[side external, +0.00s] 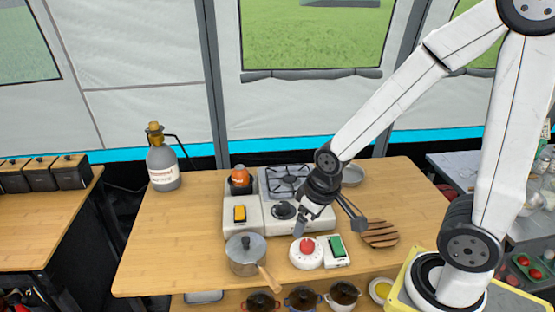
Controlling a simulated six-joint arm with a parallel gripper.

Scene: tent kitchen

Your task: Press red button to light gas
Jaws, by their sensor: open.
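The red button (307,245) sits on a round white base near the front edge of the wooden table (160,240). My gripper (330,226) is open and points down just above and behind the button area. Its left finger appears close to the red button, and its right finger is above the green button's right side. I cannot tell whether the left finger touches the red button. The gas stove (250,218) is behind it, with a burner grate and an orange switch (239,213). A grey gas bottle (163,168) stands upright at the table's back left.
A green button (336,246) on a white base is right beside the red one. A lidded pot (245,254) with a wooden handle stands to the left. A striped wooden round (380,233) lies to the right. The table's left part is clear.

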